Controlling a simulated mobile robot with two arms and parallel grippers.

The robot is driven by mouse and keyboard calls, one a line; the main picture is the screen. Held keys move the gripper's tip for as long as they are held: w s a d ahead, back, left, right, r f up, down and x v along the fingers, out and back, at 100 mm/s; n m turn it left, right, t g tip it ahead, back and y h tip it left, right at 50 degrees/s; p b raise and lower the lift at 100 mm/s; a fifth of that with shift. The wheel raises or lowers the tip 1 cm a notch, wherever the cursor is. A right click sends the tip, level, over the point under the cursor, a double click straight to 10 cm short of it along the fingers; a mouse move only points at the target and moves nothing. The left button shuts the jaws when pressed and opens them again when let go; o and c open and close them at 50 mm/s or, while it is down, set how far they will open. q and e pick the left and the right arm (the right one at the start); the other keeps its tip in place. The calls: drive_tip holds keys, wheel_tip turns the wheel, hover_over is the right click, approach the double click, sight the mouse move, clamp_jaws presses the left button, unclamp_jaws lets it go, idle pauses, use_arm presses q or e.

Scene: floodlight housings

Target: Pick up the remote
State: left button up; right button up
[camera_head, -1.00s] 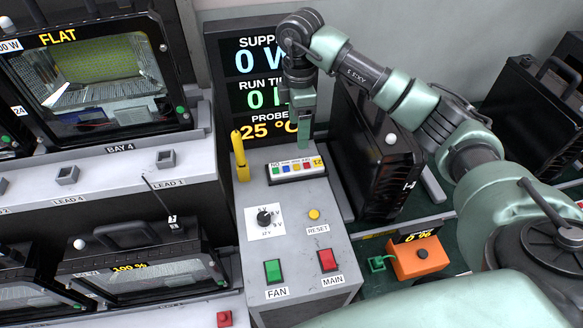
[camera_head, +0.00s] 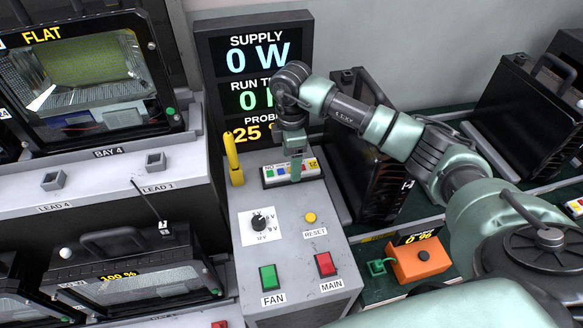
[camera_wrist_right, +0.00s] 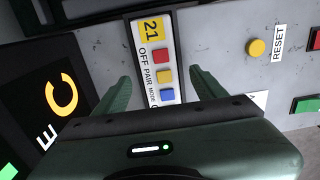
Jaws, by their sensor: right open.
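The remote (camera_head: 291,172) is a small white bar with coloured buttons and a yellow "21" label, lying on the grey console top below the display. In the right wrist view the remote (camera_wrist_right: 160,62) shows red, yellow and blue buttons and lies between the finger lines. My right gripper (camera_head: 295,168) is right above the remote in the head view and hides part of it. In the wrist view the right gripper (camera_wrist_right: 160,82) is open, one finger on each side of the remote. Whether the fingers touch it, I cannot tell. My left gripper is not in view.
A yellow upright probe (camera_head: 233,160) stands left of the remote. A black display panel (camera_head: 258,60) rises behind. The console (camera_head: 300,240) carries a dial (camera_head: 259,221), a reset button (camera_head: 310,217) and green and red switches. A black floodlight housing (camera_head: 375,180) stands close on the right.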

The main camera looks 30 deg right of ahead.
drive_tip(key=shift+f, duration=0.75)
drive_tip(key=c, duration=1.5)
drive_tip(key=shift+r, duration=0.15)
drive_tip(key=shift+c, duration=0.2)
